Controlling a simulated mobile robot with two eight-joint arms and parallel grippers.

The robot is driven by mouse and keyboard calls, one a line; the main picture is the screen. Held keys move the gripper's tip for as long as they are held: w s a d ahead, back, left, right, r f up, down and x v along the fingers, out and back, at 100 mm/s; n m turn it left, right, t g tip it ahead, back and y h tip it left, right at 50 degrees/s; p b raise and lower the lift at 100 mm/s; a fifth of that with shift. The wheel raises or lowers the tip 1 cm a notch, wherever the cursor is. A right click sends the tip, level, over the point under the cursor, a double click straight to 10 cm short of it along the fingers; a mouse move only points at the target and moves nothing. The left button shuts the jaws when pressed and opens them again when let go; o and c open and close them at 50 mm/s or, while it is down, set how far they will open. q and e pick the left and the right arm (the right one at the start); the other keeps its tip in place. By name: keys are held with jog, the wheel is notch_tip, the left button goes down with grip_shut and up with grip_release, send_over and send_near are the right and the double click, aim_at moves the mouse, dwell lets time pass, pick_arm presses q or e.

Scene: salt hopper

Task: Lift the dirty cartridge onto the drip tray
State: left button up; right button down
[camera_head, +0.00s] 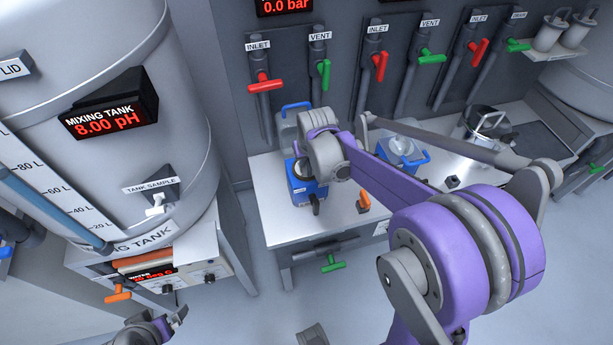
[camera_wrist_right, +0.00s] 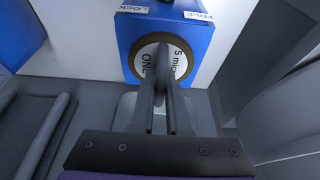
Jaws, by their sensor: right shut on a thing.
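My right gripper (camera_wrist_right: 165,75) is shut, its two fingers together in front of a round cartridge face (camera_wrist_right: 148,62) marked "5 micron ONLY". It seems shut on a part standing out from that face, which the fingers hide. The cartridge sits in the front of a blue housing (camera_wrist_right: 191,48), which shows in the head view (camera_head: 304,191) under my right wrist. My right fingertips are hidden in the head view. My left gripper (camera_head: 172,322) is at the bottom left, away from the bench, and its jaw state is unclear. I cannot pick out the drip tray with certainty.
The grey bench (camera_head: 335,222) carries a second blue-handled housing (camera_head: 402,152), an orange lever (camera_head: 364,201) and a shiny steel container (camera_head: 484,122). Red and green valve handles line the wall behind. The mixing tank (camera_head: 95,60) stands at the left.

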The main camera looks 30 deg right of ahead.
pick_arm(q)
jog(key=shift+r, duration=0.15)
pick_arm(e)
jog(key=shift+r, duration=0.2)
jog(key=shift+r+p, duration=1.85)
jog(key=shift+r, duration=1.05)
jog(key=shift+r+p, duration=1.45)
jog(key=shift+r, duration=1.25)
pick_arm(q)
jog(key=w+r, duration=0.3)
jog(key=r, duration=0.5)
jog(key=shift+r+t, duration=0.25)
jog(key=shift+t, duration=0.05)
